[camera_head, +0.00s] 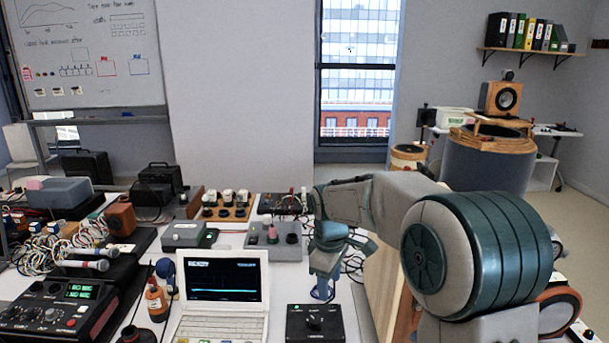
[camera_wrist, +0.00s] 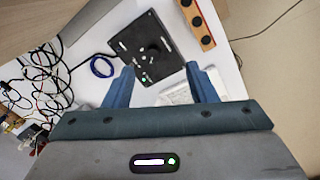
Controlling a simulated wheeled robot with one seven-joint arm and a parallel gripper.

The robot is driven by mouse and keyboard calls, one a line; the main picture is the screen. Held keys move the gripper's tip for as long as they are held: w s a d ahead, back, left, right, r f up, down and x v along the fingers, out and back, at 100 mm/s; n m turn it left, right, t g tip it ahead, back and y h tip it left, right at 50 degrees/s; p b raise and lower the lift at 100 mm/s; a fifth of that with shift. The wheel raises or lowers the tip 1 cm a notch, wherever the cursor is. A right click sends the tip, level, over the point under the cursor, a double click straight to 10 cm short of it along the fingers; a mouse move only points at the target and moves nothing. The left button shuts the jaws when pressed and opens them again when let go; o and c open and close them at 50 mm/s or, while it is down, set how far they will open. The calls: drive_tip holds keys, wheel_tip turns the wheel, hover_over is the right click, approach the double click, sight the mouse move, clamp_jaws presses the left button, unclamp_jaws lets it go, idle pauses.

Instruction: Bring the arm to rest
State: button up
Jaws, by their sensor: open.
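My arm (camera_head: 385,200) reaches in from the right over the white table and bends down at its wrist. My gripper (camera_head: 322,285) hangs above the table, just behind the black box with a knob (camera_head: 315,322). In the wrist view my gripper (camera_wrist: 162,88) shows two blue fingers spread apart with nothing between them. The same black box (camera_wrist: 150,45) lies beyond the fingertips there. I cannot tell the exact height of the fingertips above the table.
A white laptop (camera_head: 222,290) stands left of my gripper. A grey box with knobs (camera_head: 273,240) and a wooden rack of dark-based parts (camera_head: 228,205) stand behind. Tangled cables (camera_wrist: 40,90) lie at the wrist view's left. A wooden panel (camera_head: 383,285) stands close right.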

drive_tip(key=s+d+m, duration=0.3)
drive_tip(key=s+m, duration=0.1)
drive_tip(key=s, duration=0.4)
drive_tip(key=s+d+r+m+t, duration=0.1)
drive_tip(key=s+d+m, duration=0.2)
drive_tip(key=s, duration=0.5)
drive_tip(key=s+d+m+t, duration=0.1)
drive_tip(key=s+d+m, duration=0.2)
drive_tip(key=s, duration=0.6)
drive_tip(key=m, duration=0.2)
drive_tip(key=shift+r+m, duration=0.3)
drive_tip(key=shift+r, duration=0.05)
